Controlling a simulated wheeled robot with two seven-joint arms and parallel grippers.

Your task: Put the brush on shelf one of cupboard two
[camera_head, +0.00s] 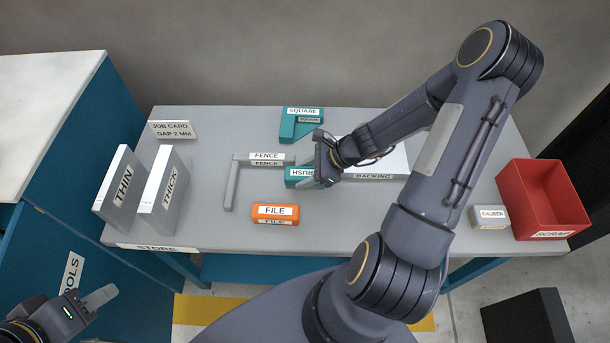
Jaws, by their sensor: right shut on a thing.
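The brush (298,177) is a teal block with a white label, on the middle of the grey table. Its label reads upside down, and its right end is hidden by my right gripper. My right gripper (323,172) reaches in from the right and is shut on the brush. I cannot tell whether the brush touches the table. My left gripper (100,298) is at the lower left, away from the table; its finger gap is not clear. A blue cabinet (100,275) with a "TOOLS" label stands at the left; no shelf or cupboard number shows.
A FENCE bracket (232,185), an orange FILE block (275,212), a teal SQUARE (290,125) and a white BACKING panel (395,158) lie near the brush. THIN (120,185) and THICK (162,188) panels stand left. A DAUBER (488,216) and red SCRAP bin (540,195) are right.

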